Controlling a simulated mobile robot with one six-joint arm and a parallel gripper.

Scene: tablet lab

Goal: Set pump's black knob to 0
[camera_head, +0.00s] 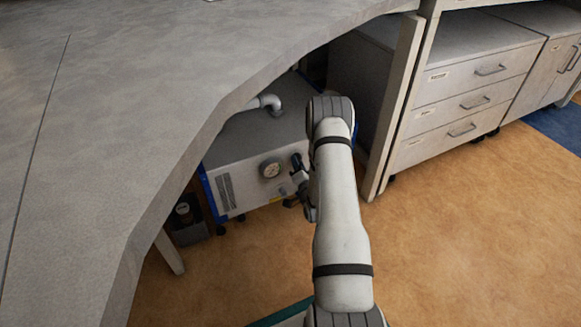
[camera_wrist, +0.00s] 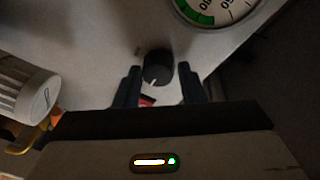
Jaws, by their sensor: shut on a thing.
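The pump (camera_head: 235,150) is a light grey box with blue edges under the curved bench. A round gauge (camera_head: 271,169) is on its front; the gauge's green-banded dial (camera_wrist: 212,8) also shows at the top of the wrist view. The black knob (camera_wrist: 157,66) has a white pointer line at its lower edge in the wrist view. My gripper (camera_wrist: 159,77) has one dark finger on each side of the knob and is shut on it. In the head view my gripper (camera_head: 299,184) is at the pump's front, right of the gauge, and the knob cannot be made out. The knob's scale is not readable.
The curved benchtop (camera_head: 120,90) overhangs the pump. A drawer cabinet (camera_head: 465,95) and an upright panel (camera_head: 392,110) stand to the right. In the wrist view a white capped part (camera_wrist: 30,100) is at the left. Open floor (camera_head: 455,235) lies at the right front.

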